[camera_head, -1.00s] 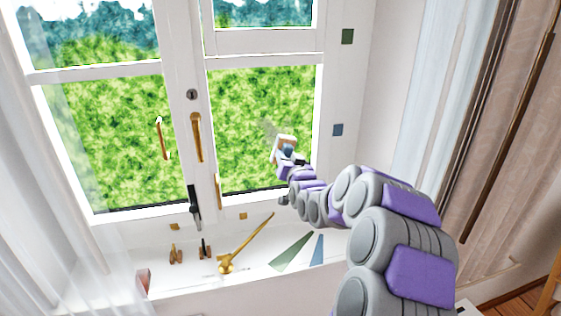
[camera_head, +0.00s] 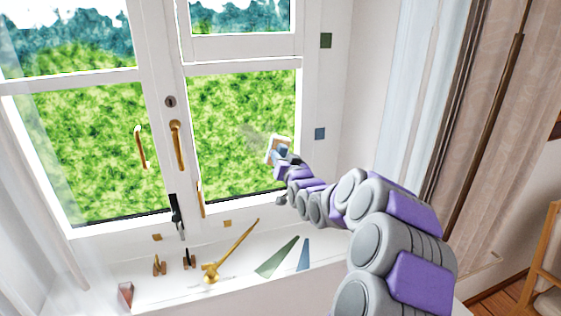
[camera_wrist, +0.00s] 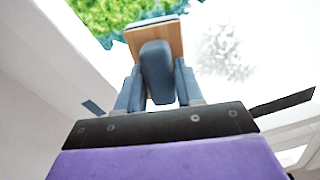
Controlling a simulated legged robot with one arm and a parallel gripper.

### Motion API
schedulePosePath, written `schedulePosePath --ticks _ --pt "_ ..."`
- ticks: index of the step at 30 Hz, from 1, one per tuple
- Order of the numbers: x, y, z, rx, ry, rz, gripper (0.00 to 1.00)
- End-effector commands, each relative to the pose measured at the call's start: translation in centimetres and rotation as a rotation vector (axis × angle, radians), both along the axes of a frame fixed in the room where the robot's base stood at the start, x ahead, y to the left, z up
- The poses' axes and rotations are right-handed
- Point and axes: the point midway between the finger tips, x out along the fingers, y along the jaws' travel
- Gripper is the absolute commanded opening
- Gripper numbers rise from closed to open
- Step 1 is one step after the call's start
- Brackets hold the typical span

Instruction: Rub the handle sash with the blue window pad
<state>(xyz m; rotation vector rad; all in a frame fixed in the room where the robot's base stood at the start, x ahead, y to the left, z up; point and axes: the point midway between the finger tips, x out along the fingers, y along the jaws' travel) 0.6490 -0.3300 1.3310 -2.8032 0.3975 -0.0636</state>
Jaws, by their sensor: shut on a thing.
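My gripper (camera_wrist: 157,90) is shut on the blue grip of the window pad (camera_wrist: 150,38), which has a wooden plate and a dark edge. In the head view the pad (camera_head: 280,145) is in front of the right-hand pane (camera_head: 235,110), near its right side. I cannot tell whether it touches the glass. A grey smudge (camera_head: 249,138) shows on that pane, left of the pad; the wrist view shows a grey speckled smudge (camera_wrist: 228,50) right of the pad. A brass handle (camera_head: 178,145) hangs on the white middle stile beside this pane. The pad's rubbing face is hidden.
The sill holds a long brass stay (camera_head: 232,252), a green wedge (camera_head: 278,257), a blue wedge (camera_head: 304,254) and small brass fittings (camera_head: 159,265). Green (camera_head: 326,41) and blue (camera_head: 320,133) squares are on the right frame. Curtains (camera_head: 490,130) hang at the right.

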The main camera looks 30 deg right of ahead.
Motion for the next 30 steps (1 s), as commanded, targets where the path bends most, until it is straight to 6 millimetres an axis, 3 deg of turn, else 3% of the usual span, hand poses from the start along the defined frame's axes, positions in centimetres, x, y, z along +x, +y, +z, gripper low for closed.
schedulePosePath --ticks 6,30 --pt "-0.2 0.1 1.6 -0.001 -0.004 0.001 0.12" --pt "1.2 4.4 1.4 0.000 0.000 0.004 0.12"
